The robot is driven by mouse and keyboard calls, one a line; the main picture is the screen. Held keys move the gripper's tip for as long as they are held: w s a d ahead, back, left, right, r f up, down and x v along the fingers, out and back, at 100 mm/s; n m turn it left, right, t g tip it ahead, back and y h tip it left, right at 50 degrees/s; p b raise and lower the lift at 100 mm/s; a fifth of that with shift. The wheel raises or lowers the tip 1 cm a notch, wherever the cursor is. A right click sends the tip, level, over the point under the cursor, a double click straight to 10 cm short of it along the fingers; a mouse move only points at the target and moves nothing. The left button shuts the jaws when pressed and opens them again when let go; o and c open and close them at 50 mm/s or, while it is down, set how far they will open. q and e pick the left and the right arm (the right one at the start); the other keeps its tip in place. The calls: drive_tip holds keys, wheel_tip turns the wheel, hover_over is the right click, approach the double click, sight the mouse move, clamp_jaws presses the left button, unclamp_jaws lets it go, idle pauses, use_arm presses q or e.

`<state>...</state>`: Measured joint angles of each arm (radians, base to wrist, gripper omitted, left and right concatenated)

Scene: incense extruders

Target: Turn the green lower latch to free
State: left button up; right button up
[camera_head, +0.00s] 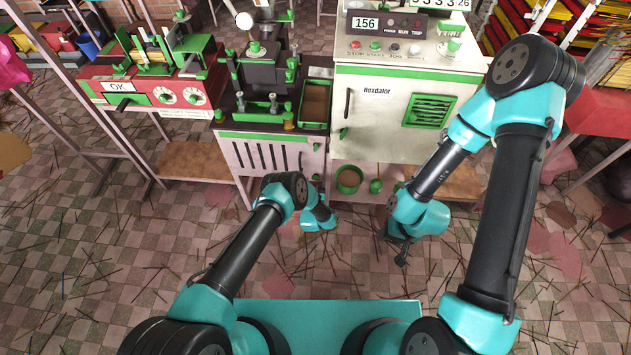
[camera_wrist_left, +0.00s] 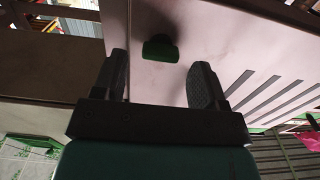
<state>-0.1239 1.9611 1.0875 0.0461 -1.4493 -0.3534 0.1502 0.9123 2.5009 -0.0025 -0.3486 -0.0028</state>
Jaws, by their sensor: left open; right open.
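A small green latch (camera_wrist_left: 160,48) sits on a pale panel in the left wrist view, with a dark shadow beside it. It lies ahead of my left gripper (camera_wrist_left: 161,75), roughly between the line of its two fingers and a little beyond the tips. The left gripper is open and nothing is held between its fingers. In the head view my left wrist is low before the white louvred cabinet (camera_head: 262,158), and its own arm hides the fingers and the latch. My right gripper (camera_head: 402,256) is low on the right, open and apart from the cabinets.
A white machine (camera_head: 388,120) with a green vent (camera_head: 430,110) stands right of the louvred cabinet. A green round cup (camera_head: 349,179) is at its lower front. A red bench (camera_head: 150,90) stands at left. Thin sticks litter the checkered floor (camera_head: 110,250).

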use_arm(q)
drive_tip(key=shift+w+d, duration=0.1)
drive_tip(key=shift+w, duration=0.7)
drive_tip(key=c, duration=0.9)
